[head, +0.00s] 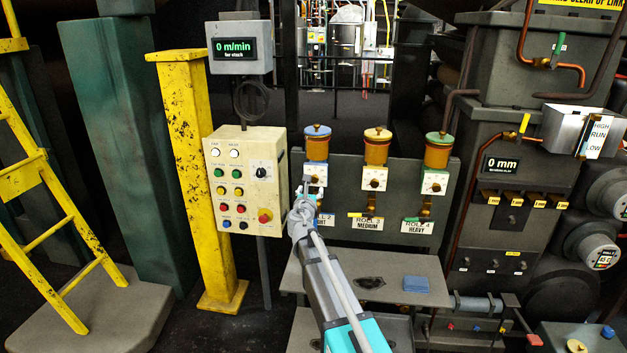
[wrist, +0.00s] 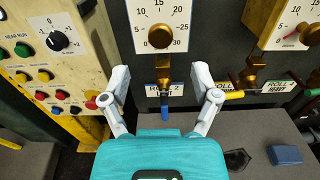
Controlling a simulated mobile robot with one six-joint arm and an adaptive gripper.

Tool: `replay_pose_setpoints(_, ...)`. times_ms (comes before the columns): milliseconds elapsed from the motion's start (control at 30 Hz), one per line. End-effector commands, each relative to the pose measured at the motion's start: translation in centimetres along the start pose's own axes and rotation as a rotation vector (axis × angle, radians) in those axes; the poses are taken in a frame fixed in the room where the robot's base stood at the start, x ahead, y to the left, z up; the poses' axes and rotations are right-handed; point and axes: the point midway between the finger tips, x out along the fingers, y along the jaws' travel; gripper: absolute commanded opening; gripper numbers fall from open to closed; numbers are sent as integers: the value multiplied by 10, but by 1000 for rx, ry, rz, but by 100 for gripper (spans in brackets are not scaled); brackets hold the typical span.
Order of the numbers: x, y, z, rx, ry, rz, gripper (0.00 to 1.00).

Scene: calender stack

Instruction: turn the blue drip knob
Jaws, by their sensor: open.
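A small blue knob or handle (wrist: 164,108) hangs under a brass valve (wrist: 163,75) in the wrist view, in front of a label reading ROLL 2. Above it is a white dial (wrist: 160,22) with a round brass centre. My gripper (wrist: 162,98) is open and empty, with one finger on each side of the blue handle in the picture; I cannot tell the depth gap. In the head view my gripper (head: 304,192) is in front of the left oiler, which has a blue lid (head: 317,130). My arm hides the blue handle there.
A yellow-handled valve (head: 371,214) and a green-handled valve (head: 416,219) stand to the right. A cream control box (head: 245,180) with buttons is close on the left. A shelf (head: 340,277) below holds a blue block (head: 416,284).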

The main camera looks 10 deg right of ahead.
Motion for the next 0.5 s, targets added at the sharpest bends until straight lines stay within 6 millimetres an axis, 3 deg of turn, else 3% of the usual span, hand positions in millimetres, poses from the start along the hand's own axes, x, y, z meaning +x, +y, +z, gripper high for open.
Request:
replay_pose_setpoints(200, 38, 1, 0, 0, 0, -2, 79)
replay_pose_setpoints(500, 75, 0, 0, 0, 0, -1, 79)
